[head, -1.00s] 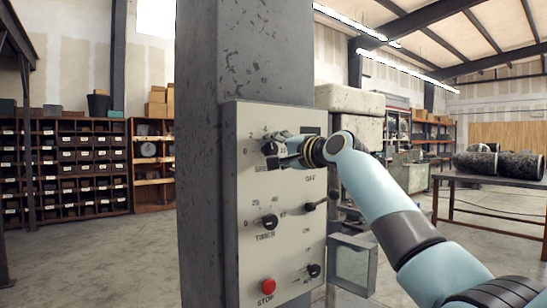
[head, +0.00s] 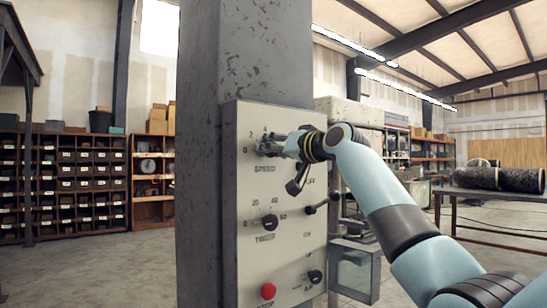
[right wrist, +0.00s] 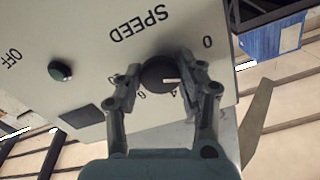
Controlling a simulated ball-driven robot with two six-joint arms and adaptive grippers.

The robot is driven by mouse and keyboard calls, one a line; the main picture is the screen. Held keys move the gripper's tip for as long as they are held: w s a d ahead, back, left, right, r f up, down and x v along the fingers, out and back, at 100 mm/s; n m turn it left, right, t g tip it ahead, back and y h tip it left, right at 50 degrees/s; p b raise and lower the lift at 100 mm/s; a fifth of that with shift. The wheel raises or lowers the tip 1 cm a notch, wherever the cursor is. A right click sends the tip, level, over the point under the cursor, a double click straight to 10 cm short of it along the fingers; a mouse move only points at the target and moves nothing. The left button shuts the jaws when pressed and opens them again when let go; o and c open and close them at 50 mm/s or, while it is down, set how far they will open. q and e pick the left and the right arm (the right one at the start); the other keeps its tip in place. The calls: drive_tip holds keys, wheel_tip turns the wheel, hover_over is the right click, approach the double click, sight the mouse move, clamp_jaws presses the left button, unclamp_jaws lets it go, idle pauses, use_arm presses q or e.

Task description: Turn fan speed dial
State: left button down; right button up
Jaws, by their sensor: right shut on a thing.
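The speed dial (right wrist: 158,76) is a round black knob with a white pointer mark, on the pale control panel (head: 245,200). In the right wrist view it sits between the two fingers of my right gripper (right wrist: 162,78), which is shut on it. That view shows the panel upside down, with the SPEED lettering above the knob. The pointer lies close to the right finger. In the head view my right gripper (head: 268,147) reaches the panel's upper part from the right and hides most of the dial. My left gripper is out of view.
Below are a timer dial (head: 269,222), a black lever (head: 318,207), a red stop button (head: 268,291) and another knob (head: 315,276). A glass-fronted box (head: 355,272) juts out at lower right. The panel is fixed to a grey column (head: 265,50).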

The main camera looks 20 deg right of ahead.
drive_tip(key=shift+f+n+b, duration=0.2)
drive_tip(key=shift+n+b, duration=0.75)
drive_tip(key=shift+n, duration=1.35)
drive_tip(key=o, duration=1.2)
drive_tip(key=shift+r, duration=0.1)
drive_tip(key=v, duration=1.2)
